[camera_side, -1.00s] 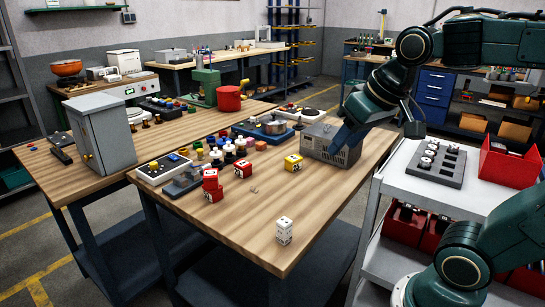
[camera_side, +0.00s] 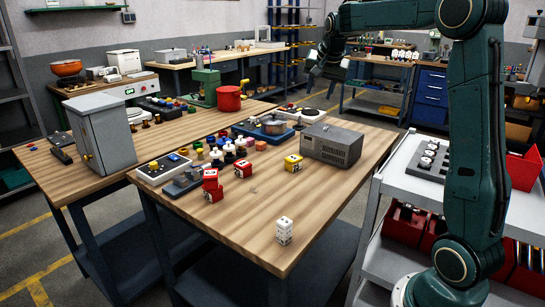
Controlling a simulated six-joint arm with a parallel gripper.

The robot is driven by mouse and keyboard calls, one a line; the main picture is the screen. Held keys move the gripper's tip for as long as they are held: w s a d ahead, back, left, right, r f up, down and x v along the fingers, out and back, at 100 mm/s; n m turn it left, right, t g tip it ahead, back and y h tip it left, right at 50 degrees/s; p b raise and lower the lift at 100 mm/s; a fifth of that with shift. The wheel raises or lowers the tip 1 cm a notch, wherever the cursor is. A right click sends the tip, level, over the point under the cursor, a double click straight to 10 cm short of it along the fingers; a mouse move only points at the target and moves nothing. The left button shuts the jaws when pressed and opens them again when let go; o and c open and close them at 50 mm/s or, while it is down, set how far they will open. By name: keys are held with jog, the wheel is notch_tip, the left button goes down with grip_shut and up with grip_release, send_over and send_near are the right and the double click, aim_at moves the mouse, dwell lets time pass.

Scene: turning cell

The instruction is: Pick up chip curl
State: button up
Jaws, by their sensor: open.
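My gripper (camera_side: 313,74) is open and raised in the air, seen above the far side of the bench. It is well apart from the curl, and nothing shows between its jaws.
A white dotted block (camera_side: 284,231) stands near the front edge. A grey metal box (camera_side: 332,144) stands at right. Bench room around the curl is clear.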

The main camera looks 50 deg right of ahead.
jog(key=w+d+f+m, duration=0.1)
jog(key=d+f+m, duration=0.1)
jog(key=d, duration=0.5)
jog(key=w+d+f+m+g+h, duration=0.1)
jog(key=d+f+m, duration=0.1)
jog(key=d, duration=0.5)
jog(key=shift+d+f+m, duration=0.3)
jog(key=shift+f, duration=0.4)
jog(key=shift+w, duration=0.1)
send_near(329, 124)
jog(key=shift+w+x, duration=0.2)
jog(key=shift+x, duration=1.2)
jog(key=shift+a, duration=0.15)
jog(key=shift+s+x, duration=0.2)
jog(key=shift+x, duration=2.4)
jog(key=shift+c, duration=0.3)
grip_shut()
